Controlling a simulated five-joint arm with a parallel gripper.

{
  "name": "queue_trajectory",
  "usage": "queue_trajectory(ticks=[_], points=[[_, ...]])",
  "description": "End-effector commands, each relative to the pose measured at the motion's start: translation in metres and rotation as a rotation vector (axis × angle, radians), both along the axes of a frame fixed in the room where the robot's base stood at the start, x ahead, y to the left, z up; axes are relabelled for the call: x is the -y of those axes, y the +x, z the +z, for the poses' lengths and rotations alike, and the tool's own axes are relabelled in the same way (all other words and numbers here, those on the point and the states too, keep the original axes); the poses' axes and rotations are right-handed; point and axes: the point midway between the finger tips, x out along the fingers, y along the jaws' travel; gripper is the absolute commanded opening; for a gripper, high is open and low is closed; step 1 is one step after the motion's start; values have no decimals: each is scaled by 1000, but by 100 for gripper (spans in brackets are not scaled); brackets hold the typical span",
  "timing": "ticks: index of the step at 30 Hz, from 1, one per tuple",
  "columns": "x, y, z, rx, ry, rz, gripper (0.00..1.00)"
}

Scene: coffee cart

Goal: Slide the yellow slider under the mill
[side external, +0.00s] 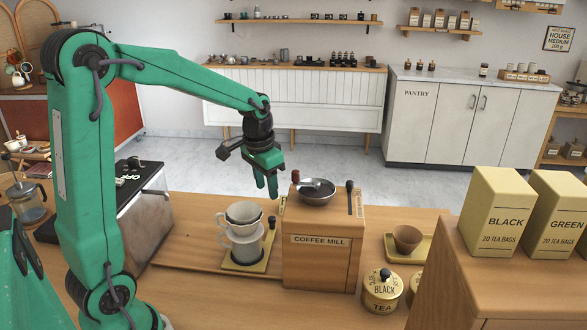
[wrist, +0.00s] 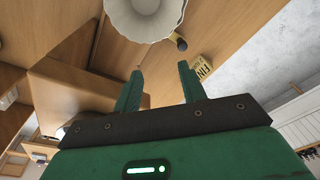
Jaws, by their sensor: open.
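The wooden coffee mill (side external: 322,262) stands in the middle of the counter, with a metal bowl (side external: 316,192) on top. A yellow plate (side external: 262,267), apparently the slider, lies left of the mill, beside it. A white cup and dripper (side external: 243,242) are stacked on it. A dark-topped upright knob (side external: 271,222) stands at the plate's mill side; it also shows in the wrist view (wrist: 179,44). My gripper (side external: 265,192) is open and empty, pointing down above the knob, apart from it. In the wrist view its fingers (wrist: 160,68) are spread. The dripper hides much of the plate.
Right of the mill are a yellow tray with a brown cup (side external: 408,238), a tea tin (side external: 382,290) and yellow tea boxes (side external: 500,212). A dark-topped machine (side external: 130,175) stands at left. A small yellow label (wrist: 202,68) shows in the wrist view.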

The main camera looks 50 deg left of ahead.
Motion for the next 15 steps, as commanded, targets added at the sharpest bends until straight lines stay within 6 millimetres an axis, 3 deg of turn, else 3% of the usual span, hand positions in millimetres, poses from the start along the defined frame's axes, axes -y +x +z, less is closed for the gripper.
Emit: queue_trajectory(ticks=[15], points=[[31, -32, 33, 78, 9, -3, 41]])
